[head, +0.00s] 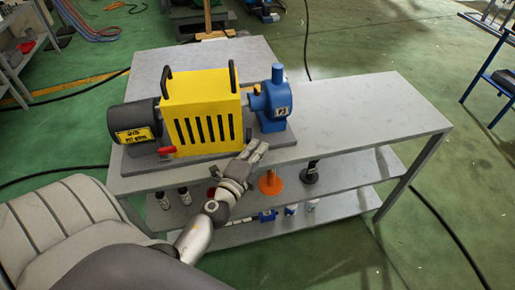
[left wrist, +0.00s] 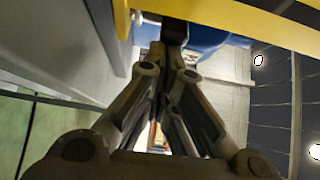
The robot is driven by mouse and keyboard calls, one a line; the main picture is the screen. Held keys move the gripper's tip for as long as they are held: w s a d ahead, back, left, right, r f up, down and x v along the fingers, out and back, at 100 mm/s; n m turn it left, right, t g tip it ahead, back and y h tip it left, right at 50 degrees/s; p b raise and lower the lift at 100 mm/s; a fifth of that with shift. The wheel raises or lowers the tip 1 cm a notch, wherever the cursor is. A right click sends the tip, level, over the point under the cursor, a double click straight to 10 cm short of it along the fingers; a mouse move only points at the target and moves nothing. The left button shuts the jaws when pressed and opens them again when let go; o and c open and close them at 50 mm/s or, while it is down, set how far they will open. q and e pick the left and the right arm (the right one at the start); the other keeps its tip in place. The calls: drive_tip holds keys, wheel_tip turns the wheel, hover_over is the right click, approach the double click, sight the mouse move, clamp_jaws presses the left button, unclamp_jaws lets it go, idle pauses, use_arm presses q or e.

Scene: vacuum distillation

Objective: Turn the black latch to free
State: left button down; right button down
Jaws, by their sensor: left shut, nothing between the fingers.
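My left gripper (head: 256,150) reaches up from the bottom of the head view to the front edge of the pump's base, below the blue pump head (head: 272,100). In the left wrist view its fingers (left wrist: 174,35) come together and are shut, with a yellow edge (left wrist: 240,15) and blue surface (left wrist: 207,35) close by. The pump has a yellow housing (head: 203,88) with black handles and a black motor (head: 133,122) at the left. I cannot pick out the black latch for certain in either view. My right gripper is not in view.
The pump stands on a grey table (head: 380,105) whose right part is clear. A red lever (head: 166,150) sits at the housing's lower left. The shelves below hold an orange stand (head: 270,183), a black object (head: 310,172) and several small bottles. A blue-framed cart (head: 490,95) stands at right.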

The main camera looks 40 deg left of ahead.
use_arm(q)
drive_tip(key=shift+s+a+m+h, duration=0.2)
drive_tip(key=shift+m+h, duration=0.4)
drive_tip(key=shift+h, duration=0.2)
drive_tip(key=m+h, duration=0.1)
drive_tip(key=m+h+b, duration=0.1)
drive_tip(key=h, duration=0.1)
drive_tip(key=s+a+h, duration=0.1)
drive_tip(key=shift+f+m+h+b, duration=0.1)
drive_tip(key=shift+m+h+b, duration=0.2)
drive_tip(key=shift+m+b, duration=0.1)
drive_tip(key=shift+s+a+m+h, duration=0.2)
drive_tip(key=shift+m+h, duration=0.3)
drive_tip(key=shift+h, duration=0.3)
drive_tip(key=shift+s, duration=0.1)
drive_tip(key=shift+a, duration=0.2)
